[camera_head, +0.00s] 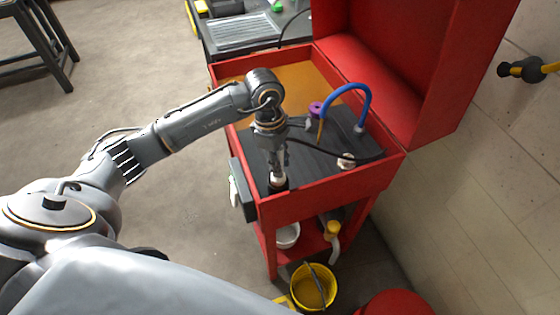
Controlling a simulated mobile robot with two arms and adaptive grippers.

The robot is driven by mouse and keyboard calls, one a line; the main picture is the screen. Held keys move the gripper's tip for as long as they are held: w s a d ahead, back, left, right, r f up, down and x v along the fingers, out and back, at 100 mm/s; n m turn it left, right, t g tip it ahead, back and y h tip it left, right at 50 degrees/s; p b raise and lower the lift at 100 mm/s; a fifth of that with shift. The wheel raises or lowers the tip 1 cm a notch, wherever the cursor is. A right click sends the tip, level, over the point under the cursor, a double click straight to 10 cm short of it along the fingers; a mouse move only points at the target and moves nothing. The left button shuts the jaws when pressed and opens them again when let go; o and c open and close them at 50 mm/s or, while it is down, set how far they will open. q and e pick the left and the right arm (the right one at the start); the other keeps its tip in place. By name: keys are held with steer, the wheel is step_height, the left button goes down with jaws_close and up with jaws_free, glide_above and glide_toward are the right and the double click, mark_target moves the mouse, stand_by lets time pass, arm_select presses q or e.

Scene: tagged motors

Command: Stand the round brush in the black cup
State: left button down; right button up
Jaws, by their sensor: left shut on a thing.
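My left gripper (278,170) points down over the front left corner of the red cart. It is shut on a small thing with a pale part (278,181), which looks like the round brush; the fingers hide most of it. A dark shape just below, at the cart's corner, looks like the black cup (279,188). The pale part overlaps its top in this view. I cannot tell whether the brush is inside the cup or only above it. My right gripper is not in view.
The red cart (325,205) has a dark work surface (318,160) and a raised red lid (425,65). A blue hose (347,88), a purple item (316,108) and a small pale round item (346,160) are to the right. A yellow bucket (331,290) stands below.

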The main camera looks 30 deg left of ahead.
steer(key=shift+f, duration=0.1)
arm_select(q)
steer(key=c, duration=1.1)
jaws_free()
steer(key=shift+o, duration=0.4)
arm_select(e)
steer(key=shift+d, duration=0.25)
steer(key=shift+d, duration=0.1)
arm_select(q)
steer(key=r, duration=0.4)
steer(key=a+r, duration=0.1)
steer(key=r, duration=0.3)
steer(key=a+r, duration=0.1)
steer(key=r, duration=0.2)
steer(key=shift+s+r, duration=0.1)
steer(key=shift+r, duration=0.3)
